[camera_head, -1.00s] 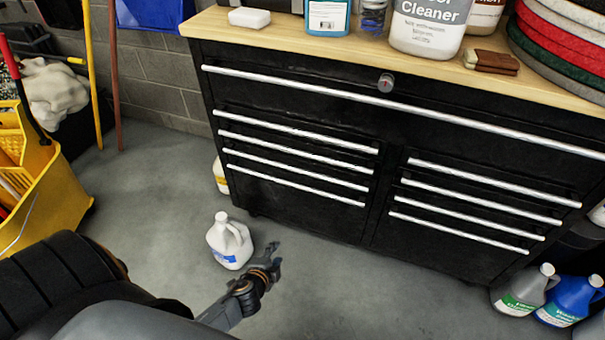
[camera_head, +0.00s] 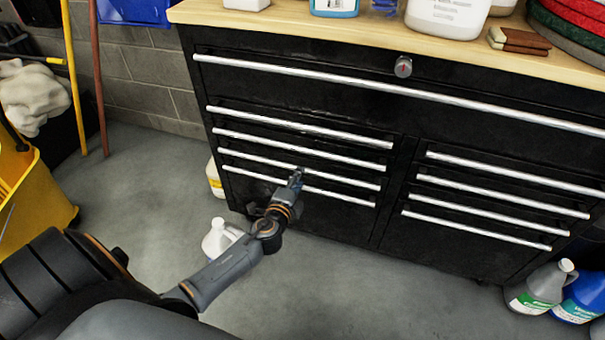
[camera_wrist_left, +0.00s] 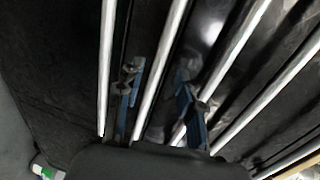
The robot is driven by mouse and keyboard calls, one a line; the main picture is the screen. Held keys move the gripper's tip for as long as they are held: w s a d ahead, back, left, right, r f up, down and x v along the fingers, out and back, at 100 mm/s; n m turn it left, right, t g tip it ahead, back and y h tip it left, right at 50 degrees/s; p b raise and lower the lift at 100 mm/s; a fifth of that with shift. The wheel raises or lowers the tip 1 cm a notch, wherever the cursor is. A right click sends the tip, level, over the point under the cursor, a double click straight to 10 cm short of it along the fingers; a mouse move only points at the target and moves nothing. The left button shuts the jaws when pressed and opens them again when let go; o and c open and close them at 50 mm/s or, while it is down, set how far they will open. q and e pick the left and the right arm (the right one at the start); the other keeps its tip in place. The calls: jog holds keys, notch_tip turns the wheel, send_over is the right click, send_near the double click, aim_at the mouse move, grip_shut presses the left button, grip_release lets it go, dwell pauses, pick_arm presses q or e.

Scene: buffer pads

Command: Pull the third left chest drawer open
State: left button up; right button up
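The black chest (camera_head: 300,85) has a left column of drawers with long silver handles. The third left drawer's handle (camera_head: 250,160) runs slanting across the column, and the drawer looks closed. My left gripper (camera_head: 296,178) is in front of the lower left drawers, at about the third and fourth handles. In the left wrist view the gripper's two bluish fingers (camera_wrist_left: 158,95) are apart, with one silver handle (camera_wrist_left: 161,72), seemingly the third, running between them. Whether they touch it I cannot tell. My right gripper is not in view.
A white jug (camera_head: 218,238) stands on the floor, partly hidden behind my left forearm. Another bottle (camera_head: 214,180) stands by the chest's left side. A yellow mop bucket (camera_head: 45,200) is at the left. Green-labelled (camera_head: 540,288) and blue (camera_head: 582,298) jugs stand at the lower right.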

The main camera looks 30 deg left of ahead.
pick_arm(q)
jog(key=shift+b+x, duration=0.3)
jog(key=shift+x, duration=1.8)
jog(key=shift+c, duration=0.4)
grip_shut()
